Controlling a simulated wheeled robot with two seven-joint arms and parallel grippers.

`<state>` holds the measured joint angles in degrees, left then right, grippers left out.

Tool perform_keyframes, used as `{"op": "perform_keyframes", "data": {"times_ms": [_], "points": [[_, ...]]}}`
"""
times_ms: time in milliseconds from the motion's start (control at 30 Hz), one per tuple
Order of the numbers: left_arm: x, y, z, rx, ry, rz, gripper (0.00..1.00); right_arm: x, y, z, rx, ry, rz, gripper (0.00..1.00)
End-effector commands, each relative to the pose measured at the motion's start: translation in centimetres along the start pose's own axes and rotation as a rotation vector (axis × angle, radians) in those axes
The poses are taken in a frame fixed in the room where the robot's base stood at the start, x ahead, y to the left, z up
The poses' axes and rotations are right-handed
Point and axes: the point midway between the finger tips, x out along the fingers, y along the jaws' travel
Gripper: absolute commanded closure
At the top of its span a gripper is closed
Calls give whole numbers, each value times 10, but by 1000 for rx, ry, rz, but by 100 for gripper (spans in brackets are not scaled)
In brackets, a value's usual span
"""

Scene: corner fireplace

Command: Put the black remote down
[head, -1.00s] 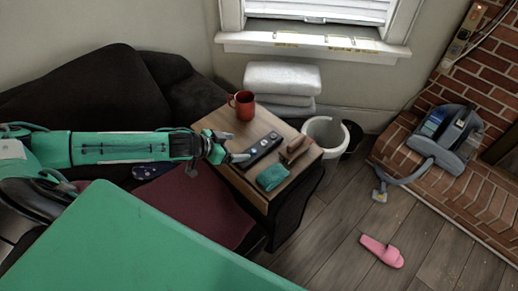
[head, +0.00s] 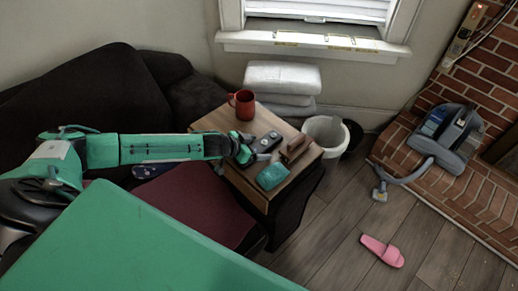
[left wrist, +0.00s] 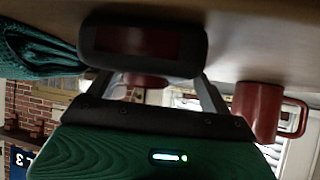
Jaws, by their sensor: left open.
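The black remote (head: 267,142) lies on the wooden side table (head: 212,122), its near end partly hidden by my left gripper (head: 249,155). The left gripper is open and low at the table top, at the near end of the remote. In the left wrist view, a dark rounded end that looks like the remote's (left wrist: 143,42) is against the table surface, in front of the spread fingers (left wrist: 155,85). I cannot tell whether the fingers touch it. My right gripper is not in view.
A red mug (head: 242,105) stands behind the remote. A teal folded item (head: 272,177) and a brown block-like object (head: 295,149) lie to the right. A white bin (head: 327,130) stands beside the table. A dark sofa (head: 90,90) is at left.

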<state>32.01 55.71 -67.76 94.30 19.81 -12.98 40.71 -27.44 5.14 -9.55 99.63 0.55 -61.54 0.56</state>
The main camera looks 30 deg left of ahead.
Motion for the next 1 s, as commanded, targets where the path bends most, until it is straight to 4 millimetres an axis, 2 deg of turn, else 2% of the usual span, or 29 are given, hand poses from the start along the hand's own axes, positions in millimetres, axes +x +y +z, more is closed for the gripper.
{"op": "perform_keyframes", "data": {"times_ms": [133, 167, 433, 533, 567, 767, 1000], "points": [[0, 0, 0, 0, 0, 0, 18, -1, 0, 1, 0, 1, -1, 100], [0, 0, 0, 0, 0, 0, 22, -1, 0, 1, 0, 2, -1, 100], [0, 0, 0, 0, 0, 0, 75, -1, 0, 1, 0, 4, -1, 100], [0, 0, -1, 0, 1, 0, 76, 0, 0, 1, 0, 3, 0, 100], [0, 0, -1, 0, 1, 0, 80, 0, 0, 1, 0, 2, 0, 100], [-1, 0, -2, 0, 1, 0, 80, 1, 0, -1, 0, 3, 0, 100], [-12, 0, -18, 0, 4, 0, 80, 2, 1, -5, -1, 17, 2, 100]]}}
